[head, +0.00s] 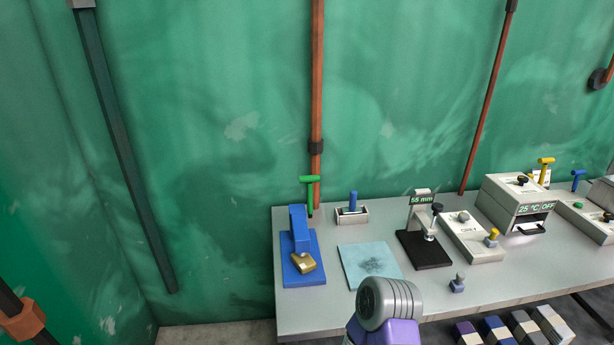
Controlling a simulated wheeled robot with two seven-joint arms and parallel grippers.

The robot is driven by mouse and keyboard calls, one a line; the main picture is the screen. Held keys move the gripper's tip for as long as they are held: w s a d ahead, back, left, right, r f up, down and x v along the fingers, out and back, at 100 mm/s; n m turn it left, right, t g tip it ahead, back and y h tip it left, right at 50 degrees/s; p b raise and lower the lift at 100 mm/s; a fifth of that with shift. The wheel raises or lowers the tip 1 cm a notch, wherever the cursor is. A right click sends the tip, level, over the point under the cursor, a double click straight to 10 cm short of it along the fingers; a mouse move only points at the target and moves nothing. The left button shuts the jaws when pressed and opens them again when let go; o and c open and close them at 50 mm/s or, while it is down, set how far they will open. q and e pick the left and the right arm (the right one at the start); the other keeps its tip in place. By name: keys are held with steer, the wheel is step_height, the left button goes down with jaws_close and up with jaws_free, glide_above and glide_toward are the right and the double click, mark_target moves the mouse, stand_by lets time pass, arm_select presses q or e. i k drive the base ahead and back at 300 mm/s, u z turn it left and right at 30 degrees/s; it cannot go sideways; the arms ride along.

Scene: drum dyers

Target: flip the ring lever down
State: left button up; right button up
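No lever with a clear ring shape can be made out at this size. Candidates on the grey bench are a blue upright lever (353,201) in a small white box and a green T-shaped handle (310,182) behind a blue stand. A stand with a black base (425,252) carries a "55 mm" display (422,199) and a small black-knobbed part (436,209). Farther right stand a yellow T-handle (545,161) and a blue T-handle (578,175). Neither gripper shows. A grey and purple link of my own arm rises at the bottom, before the bench's front edge.
The bench (328,317) also bears a blue stand (302,245) with a brass padlock (304,263), a teal mat (369,265), and a box reading "25 °C OFF" (516,203). Coloured blocks (497,329) lie below. Pipes (317,90) run up the green wall.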

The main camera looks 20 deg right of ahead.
mark_target(308, 179)
steer(key=u, duration=1.25)
steer(key=i, duration=0.9)
steer(key=z, duration=1.2)
steer(key=i, duration=1.55)
steer(key=z, duration=0.2)
